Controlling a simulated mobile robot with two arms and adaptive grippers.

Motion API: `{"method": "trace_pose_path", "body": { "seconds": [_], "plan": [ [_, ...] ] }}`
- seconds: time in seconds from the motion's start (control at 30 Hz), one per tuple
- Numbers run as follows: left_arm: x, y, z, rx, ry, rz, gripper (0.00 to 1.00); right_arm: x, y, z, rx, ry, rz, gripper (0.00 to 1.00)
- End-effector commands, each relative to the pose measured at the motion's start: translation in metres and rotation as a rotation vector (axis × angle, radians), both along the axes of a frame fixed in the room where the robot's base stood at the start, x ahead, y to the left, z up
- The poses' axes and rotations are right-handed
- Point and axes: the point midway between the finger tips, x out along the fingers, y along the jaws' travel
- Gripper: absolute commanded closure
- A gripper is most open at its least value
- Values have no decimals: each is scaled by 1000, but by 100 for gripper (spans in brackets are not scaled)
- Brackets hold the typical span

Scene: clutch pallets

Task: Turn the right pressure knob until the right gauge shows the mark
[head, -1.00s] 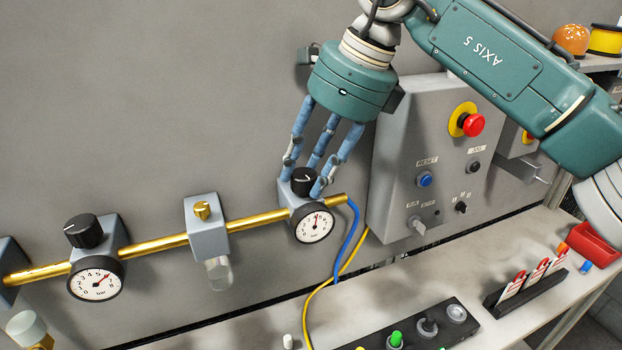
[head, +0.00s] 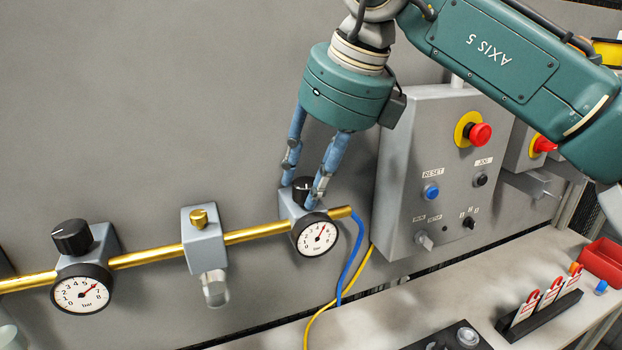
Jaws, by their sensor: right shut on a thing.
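The right pressure knob (head: 301,187) is black and sits on a grey regulator block on the brass pipe. My right gripper (head: 301,193) comes down from above with its blue fingers shut around this knob, partly hiding it. The right gauge (head: 317,238) is a round white dial with a black rim, just below the knob. Its red needle points up and to the right. A mark on the dial is too small to tell. My left gripper is not in view.
A left knob (head: 72,237) and left gauge (head: 81,290) sit on the same brass pipe (head: 150,256). A grey control box (head: 400,190) with a red emergency button (head: 480,134) stands close at the right.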

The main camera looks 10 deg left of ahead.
Motion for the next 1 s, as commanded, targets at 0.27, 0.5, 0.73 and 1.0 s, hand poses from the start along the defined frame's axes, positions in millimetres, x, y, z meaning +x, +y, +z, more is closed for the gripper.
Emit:
{"method": "trace_pose_path", "body": {
  "seconds": [0.27, 0.5, 0.73, 1.0],
  "plan": [
    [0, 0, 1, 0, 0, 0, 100, 4, 1, 7, 17, -16, -6, 55],
    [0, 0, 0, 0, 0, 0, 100, 3, 1, 4, 10, -10, -2, 49],
    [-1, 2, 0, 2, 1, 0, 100, 0, -3, 14, 9, -9, -2, 49],
    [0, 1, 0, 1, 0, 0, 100, -10, -20, 65, 11, -11, -5, 49]
  ]
}}
